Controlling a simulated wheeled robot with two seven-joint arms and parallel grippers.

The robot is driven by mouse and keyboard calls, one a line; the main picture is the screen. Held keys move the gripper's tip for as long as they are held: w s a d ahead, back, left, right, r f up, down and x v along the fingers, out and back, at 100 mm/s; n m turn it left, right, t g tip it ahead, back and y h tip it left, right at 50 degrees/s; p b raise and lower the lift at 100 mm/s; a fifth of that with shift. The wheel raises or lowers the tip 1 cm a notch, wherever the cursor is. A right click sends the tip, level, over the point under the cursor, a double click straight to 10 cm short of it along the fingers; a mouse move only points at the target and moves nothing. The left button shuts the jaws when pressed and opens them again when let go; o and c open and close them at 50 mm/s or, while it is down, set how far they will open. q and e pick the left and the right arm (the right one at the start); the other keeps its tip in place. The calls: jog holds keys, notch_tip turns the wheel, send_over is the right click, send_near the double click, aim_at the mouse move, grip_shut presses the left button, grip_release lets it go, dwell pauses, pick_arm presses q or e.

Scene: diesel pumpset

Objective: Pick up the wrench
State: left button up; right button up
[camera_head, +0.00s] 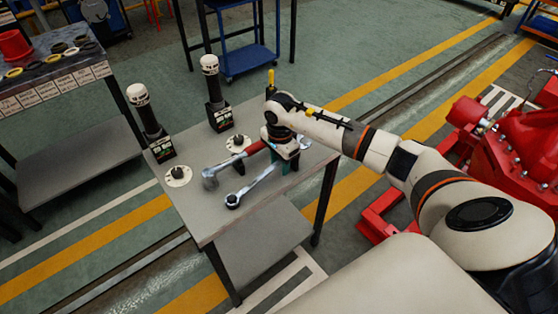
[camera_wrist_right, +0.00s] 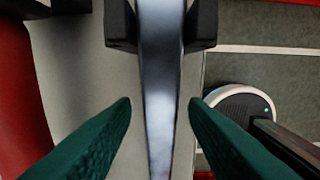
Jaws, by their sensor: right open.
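In the right wrist view, the wrench's shiny shaft (camera_wrist_right: 160,110) runs between the green fingertips of my right gripper (camera_wrist_right: 160,112). The fingers are apart, with a gap on each side of the shaft. My left gripper is not in view.
Two black posts with white tops (camera_head: 139,95) (camera_head: 209,64) stand at the table's back left. Small round discs (camera_head: 178,176) lie near them. A red machine (camera_head: 500,150) is at right. A bench with rings (camera_head: 60,90) is at left.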

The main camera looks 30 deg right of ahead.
aim_at(280, 161)
jog(key=shift+c, duration=0.6)
grip_shut()
jog(key=shift+r, duration=0.1)
notch_tip(280, 161, up, 9)
jog(key=shift+r+b, duration=0.1)
jog(key=shift+b, duration=0.75)
jog(key=shift+r, duration=0.35)
jog(key=c, duration=0.7)
grip_release()
jog(key=shift+f, duration=0.1)
grip_shut()
